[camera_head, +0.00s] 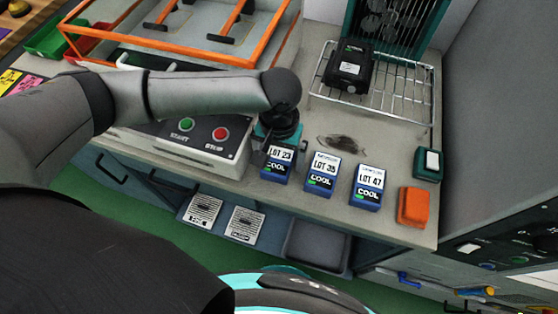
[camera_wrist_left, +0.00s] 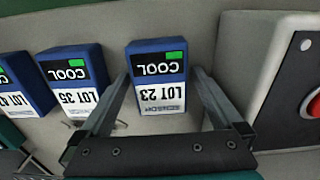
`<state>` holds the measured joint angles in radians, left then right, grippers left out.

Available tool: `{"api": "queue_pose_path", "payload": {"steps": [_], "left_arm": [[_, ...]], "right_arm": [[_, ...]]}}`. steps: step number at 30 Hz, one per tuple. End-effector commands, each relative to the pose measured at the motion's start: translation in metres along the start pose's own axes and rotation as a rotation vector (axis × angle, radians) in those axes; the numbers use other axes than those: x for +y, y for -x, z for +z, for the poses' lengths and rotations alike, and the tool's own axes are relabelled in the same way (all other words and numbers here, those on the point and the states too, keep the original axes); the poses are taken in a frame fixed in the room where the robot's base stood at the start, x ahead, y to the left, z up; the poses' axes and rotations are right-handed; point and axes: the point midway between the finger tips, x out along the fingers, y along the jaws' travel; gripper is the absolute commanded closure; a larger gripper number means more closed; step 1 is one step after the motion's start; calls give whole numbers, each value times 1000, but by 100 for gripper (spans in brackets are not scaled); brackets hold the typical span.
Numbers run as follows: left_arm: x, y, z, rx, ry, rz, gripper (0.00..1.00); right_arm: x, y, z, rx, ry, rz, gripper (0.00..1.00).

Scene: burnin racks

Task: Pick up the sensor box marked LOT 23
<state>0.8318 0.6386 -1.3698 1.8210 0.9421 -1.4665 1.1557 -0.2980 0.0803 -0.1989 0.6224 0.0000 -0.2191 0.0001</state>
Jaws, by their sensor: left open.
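The sensor box marked LOT 23 (camera_head: 277,163) is blue with a white label and a dark COOL panel with a green patch. It stands on the bench, leftmost of three like boxes. My left gripper (camera_head: 270,150) is over it from behind. In the left wrist view the LOT 23 box (camera_wrist_left: 157,75) appears upside down between the two open fingers of the left gripper (camera_wrist_left: 163,90), with a gap at least on the right side. Contact on the left cannot be told. My right gripper is not in view.
The LOT 35 box (camera_head: 322,174) and LOT 47 box (camera_head: 367,187) stand to the right, then an orange block (camera_head: 413,207). A control panel with green and red buttons (camera_head: 202,132) is close on the left. A wire rack (camera_head: 400,93) holds a black box (camera_head: 349,66) behind.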

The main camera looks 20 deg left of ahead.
Motion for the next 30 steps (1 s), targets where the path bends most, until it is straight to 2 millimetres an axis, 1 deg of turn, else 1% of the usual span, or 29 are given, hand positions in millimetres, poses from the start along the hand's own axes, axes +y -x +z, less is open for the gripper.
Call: {"api": "queue_pose_path", "payload": {"steps": [6,30], "left_arm": [[0,0,0,0,0,1,0],[0,0,0,0,0,1,90]], "right_arm": [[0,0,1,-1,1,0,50],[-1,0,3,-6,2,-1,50]]}}
